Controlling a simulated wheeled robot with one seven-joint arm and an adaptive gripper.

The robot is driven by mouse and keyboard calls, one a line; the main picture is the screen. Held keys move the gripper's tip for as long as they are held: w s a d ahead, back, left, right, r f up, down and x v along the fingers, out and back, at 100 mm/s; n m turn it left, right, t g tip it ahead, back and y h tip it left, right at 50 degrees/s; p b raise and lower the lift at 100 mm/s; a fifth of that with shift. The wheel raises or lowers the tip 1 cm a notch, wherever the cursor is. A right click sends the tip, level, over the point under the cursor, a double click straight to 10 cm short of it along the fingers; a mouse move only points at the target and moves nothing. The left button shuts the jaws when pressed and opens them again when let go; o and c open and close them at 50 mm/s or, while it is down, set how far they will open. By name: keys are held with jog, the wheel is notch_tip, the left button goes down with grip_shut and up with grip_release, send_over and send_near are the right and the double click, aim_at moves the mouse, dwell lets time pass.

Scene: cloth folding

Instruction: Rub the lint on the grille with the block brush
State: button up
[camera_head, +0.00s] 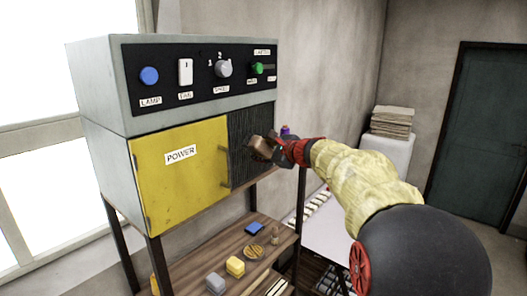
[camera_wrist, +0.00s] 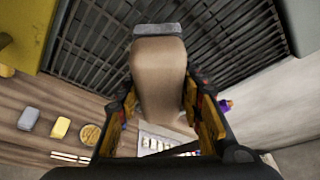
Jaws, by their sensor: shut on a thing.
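The block brush (camera_head: 260,147) has a brown wooden body and is held up at the grille in the head view. In the wrist view the brush (camera_wrist: 158,75) points away from me, with a grey strip at its far end against or very close to the grille (camera_wrist: 95,45). The grille (camera_head: 240,136) is a dark, ribbed panel right of the yellow door. My gripper (camera_head: 277,150) is shut on the brush; its fingers (camera_wrist: 160,105) lie on both sides of the body. I cannot make out lint; the brush and gripper hide part of the grille.
The yellow POWER door (camera_head: 182,180) has a handle beside the grille. Above is a control panel (camera_head: 205,75) with knobs and a switch. A wooden shelf (camera_head: 200,262) below holds a grey block (camera_head: 215,284), a yellow block (camera_head: 235,267) and a blue item (camera_head: 254,229).

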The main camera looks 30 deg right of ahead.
aim_at(259, 149)
jog(key=shift+s+a+b, duration=0.35)
jog(key=shift+s+a, duration=0.05)
jog(key=shift+a, duration=0.65)
jog(key=shift+s+a+b, duration=0.35)
jog(key=shift+a+b, duration=0.05)
jog(key=shift+a, duration=0.7)
jog(key=shift+s+a+b, duration=0.35)
jog(key=shift+s+a, duration=0.05)
jog(key=shift+a, duration=0.65)
jog(key=shift+r+p, duration=0.65)
jog(key=shift+r, duration=0.25)
jog(key=shift+w+d+f, duration=0.1)
jog(key=shift+w+d, duration=0.2)
jog(key=shift+d, duration=0.5)
jog(key=shift+w+d+f, duration=0.1)
jog(key=shift+w+d, duration=0.15)
jog(key=shift+d, duration=0.5)
jog(key=w+d, duration=0.3)
jog(key=d, duration=0.7)
jog(key=shift+w+p, duration=0.35)
jog(key=shift+r, duration=0.1)
jog(key=s+d+b, duration=0.2)
jog(key=s, duration=0.3)
jog(key=shift+s, duration=0.4)
